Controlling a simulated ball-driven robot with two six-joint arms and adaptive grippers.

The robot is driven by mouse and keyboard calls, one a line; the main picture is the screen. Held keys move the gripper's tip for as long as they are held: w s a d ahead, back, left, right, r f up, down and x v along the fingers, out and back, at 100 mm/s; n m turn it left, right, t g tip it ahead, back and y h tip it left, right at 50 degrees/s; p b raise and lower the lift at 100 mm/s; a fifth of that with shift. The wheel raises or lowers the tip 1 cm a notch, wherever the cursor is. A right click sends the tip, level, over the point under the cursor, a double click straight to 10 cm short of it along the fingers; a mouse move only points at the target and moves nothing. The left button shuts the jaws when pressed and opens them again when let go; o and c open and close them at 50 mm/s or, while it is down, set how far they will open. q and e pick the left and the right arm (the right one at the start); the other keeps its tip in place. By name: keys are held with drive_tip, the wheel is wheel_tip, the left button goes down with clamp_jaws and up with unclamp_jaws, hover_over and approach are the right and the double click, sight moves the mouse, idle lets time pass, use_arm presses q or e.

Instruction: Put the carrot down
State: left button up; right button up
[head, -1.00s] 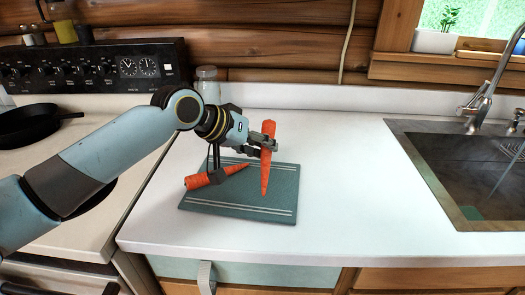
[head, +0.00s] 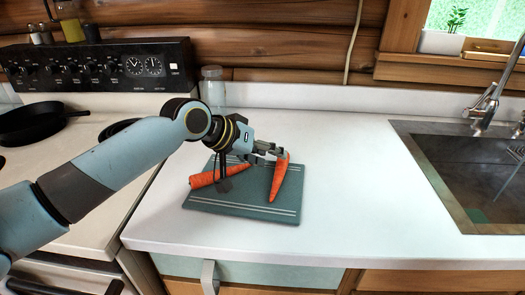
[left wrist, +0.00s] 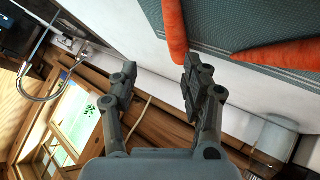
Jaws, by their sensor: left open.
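One orange carrot (head: 279,180) is at the right side of the green cutting board (head: 235,208), its tip toward the front edge. It looks laid down on the board. It also shows in the left wrist view (left wrist: 174,28). A second carrot (head: 215,177) lies on the left part of the board and also shows in the wrist view (left wrist: 280,52). My left gripper (head: 276,152) is open at the thick end of the first carrot; in the wrist view (left wrist: 160,70) its fingers are spread. I cannot tell whether one finger still touches the carrot. My right gripper is out of view.
A glass jar (head: 212,88) stands behind my left wrist. The stove (head: 70,115) with a black pan (head: 32,122) is at the left. The sink (head: 470,175) and faucet (head: 487,100) are at the right. The white counter (head: 345,160) between board and sink is clear.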

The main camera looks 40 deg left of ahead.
use_arm(q)
drive_tip(key=p+v, duration=0.1)
drive_tip(key=v, duration=1.1)
drive_tip(key=shift+p, duration=0.3)
